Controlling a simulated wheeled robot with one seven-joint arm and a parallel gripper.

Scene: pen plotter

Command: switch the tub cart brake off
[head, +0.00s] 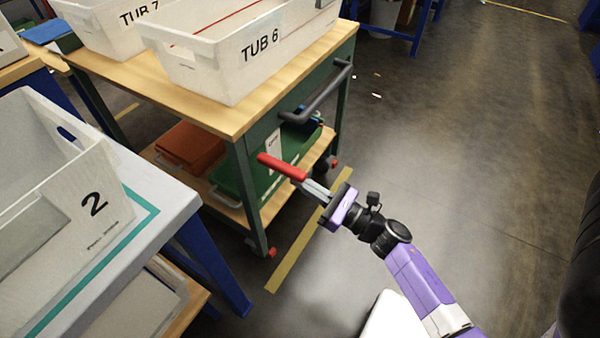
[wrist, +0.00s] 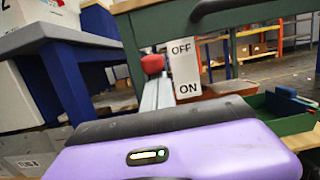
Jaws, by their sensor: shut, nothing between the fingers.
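The tub cart (head: 245,110) has a wooden top and a green frame. Its red brake lever (head: 283,167) sticks out from the end of the cart, beside a white label plate (head: 273,152). In the wrist view the lever (wrist: 152,64) is seen nearly end-on, left of the plate (wrist: 185,68), which reads OFF above and ON below. The red end appears nearer the OFF height, but the angle leaves its setting unclear. My gripper (head: 309,184) is shut and empty, with its fingertips at the lever's outer end, seemingly just below it. Contact cannot be made out.
A dark push handle (head: 316,92) juts from the cart above the lever. Tub 6 (head: 215,75) stands on the top; green and orange bins are on the lower shelf. A table with a bin marked 2 (head: 100,215) stands at left. The floor at right is clear.

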